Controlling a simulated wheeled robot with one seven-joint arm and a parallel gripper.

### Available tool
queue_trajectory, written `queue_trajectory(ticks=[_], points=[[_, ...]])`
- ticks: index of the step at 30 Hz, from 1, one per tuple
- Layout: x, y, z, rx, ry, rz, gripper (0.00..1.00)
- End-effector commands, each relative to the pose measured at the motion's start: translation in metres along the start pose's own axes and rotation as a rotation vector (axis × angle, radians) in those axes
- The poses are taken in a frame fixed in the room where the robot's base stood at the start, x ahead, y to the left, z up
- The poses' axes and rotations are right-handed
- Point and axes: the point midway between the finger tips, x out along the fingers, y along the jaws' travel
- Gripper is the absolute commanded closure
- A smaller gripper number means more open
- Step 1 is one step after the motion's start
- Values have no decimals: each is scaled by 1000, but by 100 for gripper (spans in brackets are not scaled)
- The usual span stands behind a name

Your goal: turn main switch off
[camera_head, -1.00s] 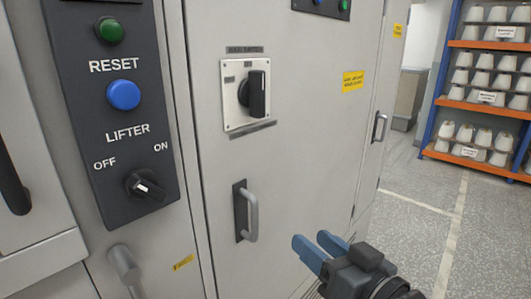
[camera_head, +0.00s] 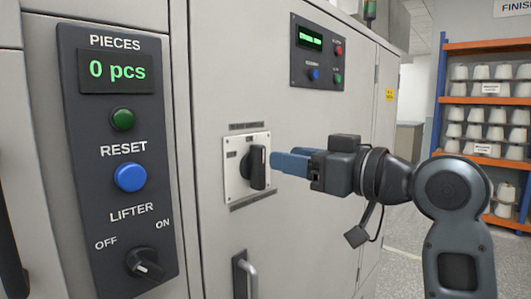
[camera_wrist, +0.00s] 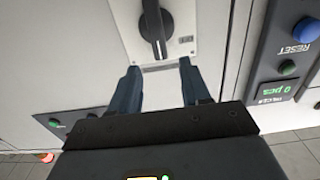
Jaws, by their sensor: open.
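The main switch is a black rotary handle (camera_head: 257,167) on a light square plate (camera_head: 235,187), fixed to the grey cabinet door. The handle stands upright in the head view. My gripper (camera_head: 276,164) is just right of the handle in that view, with its blue fingers pointing at the switch. In the wrist view the handle (camera_wrist: 153,22) shows beyond and between the open fingers (camera_wrist: 158,72). The fingers look empty and apart from the handle. The small lettering on the plate is too small to read.
A dark panel at left has a lifter knob (camera_head: 146,263), a blue reset button (camera_head: 130,177) and a green button (camera_head: 122,119). A door handle (camera_head: 246,275) sits below the switch. A control box (camera_head: 319,53) is above. Shelves of white cones (camera_head: 487,103) stand at far right.

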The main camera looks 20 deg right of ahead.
Motion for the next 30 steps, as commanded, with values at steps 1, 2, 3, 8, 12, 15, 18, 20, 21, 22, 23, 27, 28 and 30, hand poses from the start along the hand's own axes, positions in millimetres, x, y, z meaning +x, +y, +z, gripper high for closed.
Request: queue_trajectory(ticks=[1,2,3,8,12,15,18,20,21,22,23,27,28,30], points=[[8,-1,-1,1,-3,-2,53],[12,-1,-1,1,-3,-2,53],[19,-1,-1,1,-2,-2,53],[43,-1,0,2,-2,-2,53],[59,0,0,1,-1,0,53],[64,-1,0,1,0,0,53],[66,-1,1,1,-1,0,53],[67,0,1,1,-1,0,53],[67,0,1,1,-1,1,53],[67,0,1,1,-1,1,53],[66,0,1,1,0,1,53],[66,0,1,1,0,1,63],[66,0,1,1,0,1,66],[66,0,1,1,0,1,72]])
